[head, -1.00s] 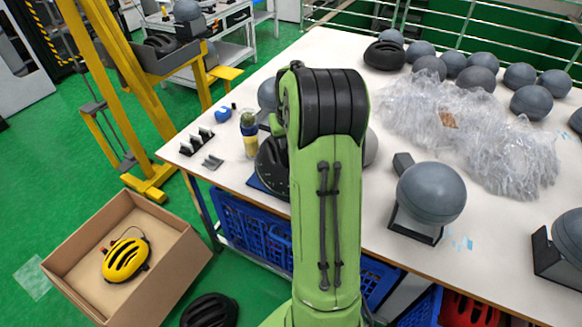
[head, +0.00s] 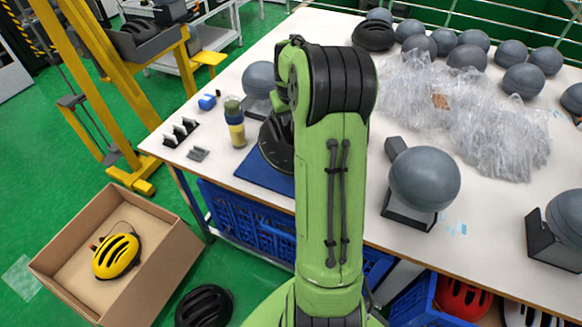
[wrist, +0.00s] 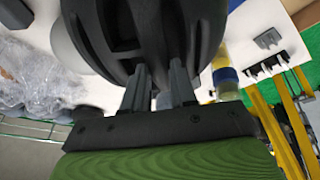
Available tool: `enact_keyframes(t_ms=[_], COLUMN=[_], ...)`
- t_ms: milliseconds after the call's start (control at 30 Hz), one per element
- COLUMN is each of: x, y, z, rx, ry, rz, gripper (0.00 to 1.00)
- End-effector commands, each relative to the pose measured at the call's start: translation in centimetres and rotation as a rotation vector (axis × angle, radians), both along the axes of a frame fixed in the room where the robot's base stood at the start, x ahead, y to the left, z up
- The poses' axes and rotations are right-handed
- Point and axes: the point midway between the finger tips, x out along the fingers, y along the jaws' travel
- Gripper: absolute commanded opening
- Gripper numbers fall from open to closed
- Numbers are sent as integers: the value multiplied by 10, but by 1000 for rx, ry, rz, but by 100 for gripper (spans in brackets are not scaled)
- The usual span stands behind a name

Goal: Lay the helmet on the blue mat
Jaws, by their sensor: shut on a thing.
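The black helmet (wrist: 150,35) fills the top middle of the wrist view. My gripper (wrist: 160,88) is shut on its edge, with the grey fingers against the shell. The blue mat (head: 258,178) lies on the near left part of the table, partly hidden by my arm in the head view. A dark rounded shape stands over the mat's back edge, beside my arm; I cannot tell how much of it is helmet or whether it touches the mat. My fingers are hidden in the head view.
A bottle (head: 235,125), black holders (head: 181,132) and a grey headform (head: 259,78) stand near the mat. Another headform (head: 424,178) and clear plastic wrap (head: 470,115) lie right. A cardboard box (head: 165,255) with a yellow helmet (head: 117,255) sits on the floor.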

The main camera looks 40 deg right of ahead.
Motion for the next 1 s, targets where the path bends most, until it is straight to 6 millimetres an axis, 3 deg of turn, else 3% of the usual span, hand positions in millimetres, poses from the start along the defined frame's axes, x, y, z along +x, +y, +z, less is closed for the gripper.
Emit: enact_keyframes(t_ms=[233,600,933,967,1000], x=[0,0,1,0,0], y=[0,0,0,0,0], z=[-47,-99,-103,-104,-103], rx=[2,1,-2,-1,-1], ry=[4,2,0,1,1], rz=[1,1,1,1,1], gripper=[0,0,0,28,34])
